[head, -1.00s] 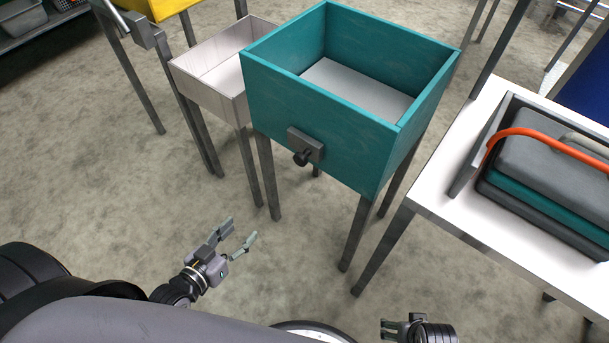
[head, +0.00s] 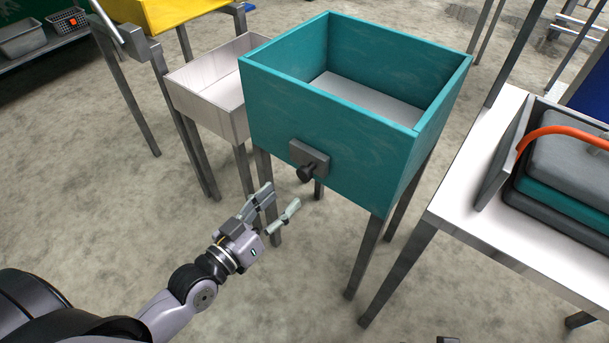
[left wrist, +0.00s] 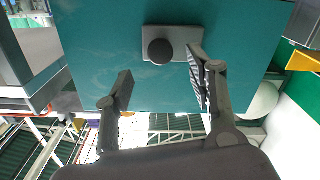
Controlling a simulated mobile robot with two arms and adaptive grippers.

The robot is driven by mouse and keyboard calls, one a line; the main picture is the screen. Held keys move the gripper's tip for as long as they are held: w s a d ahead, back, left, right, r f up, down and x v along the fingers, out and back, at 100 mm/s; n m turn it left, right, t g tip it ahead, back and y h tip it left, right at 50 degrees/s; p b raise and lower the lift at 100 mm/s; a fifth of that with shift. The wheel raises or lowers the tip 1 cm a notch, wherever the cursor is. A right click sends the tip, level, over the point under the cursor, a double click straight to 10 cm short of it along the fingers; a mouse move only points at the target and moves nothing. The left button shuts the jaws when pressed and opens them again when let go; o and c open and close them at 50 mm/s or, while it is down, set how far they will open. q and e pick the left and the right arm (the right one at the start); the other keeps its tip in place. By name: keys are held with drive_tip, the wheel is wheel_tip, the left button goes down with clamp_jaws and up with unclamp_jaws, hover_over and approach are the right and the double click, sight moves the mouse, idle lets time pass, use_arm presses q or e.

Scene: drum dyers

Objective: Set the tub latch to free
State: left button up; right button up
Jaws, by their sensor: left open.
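The tub latch (head: 307,171) is a dark round knob on a grey plate, mounted on the front wall of the teal tub (head: 330,125). My left gripper (head: 279,204) is open and empty, below and a little left of the knob, apart from it. In the left wrist view the knob (left wrist: 160,51) and its grey plate show on the teal wall beyond the open fingers (left wrist: 160,85). The knob appears above the gap between the fingertips, and neither finger touches it. My right gripper is out of clear view; only a dark bit shows at the bottom edge of the head view.
A white open box (head: 211,90) on legs stands left of the tub. A yellow tub (head: 165,12) is behind it. At the right, a white table (head: 455,205) holds a tray with stacked grey and teal pieces and an orange handle (head: 560,132). The floor before the tub is clear.

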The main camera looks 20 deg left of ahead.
sight(302, 178)
use_arm(q)
drive_tip(key=x, duration=0.8)
drive_tip(key=shift+w+d+f+b, duration=0.1)
drive_tip(key=shift+w+b, duration=0.1)
drive_tip(key=shift+b, duration=0.1)
drive_tip(key=shift+w+d, duration=0.15)
drive_tip(key=shift+w, duration=0.15)
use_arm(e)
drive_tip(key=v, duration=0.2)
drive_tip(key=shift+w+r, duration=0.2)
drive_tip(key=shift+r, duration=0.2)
use_arm(q)
drive_tip(key=c, duration=0.4)
clamp_jaws()
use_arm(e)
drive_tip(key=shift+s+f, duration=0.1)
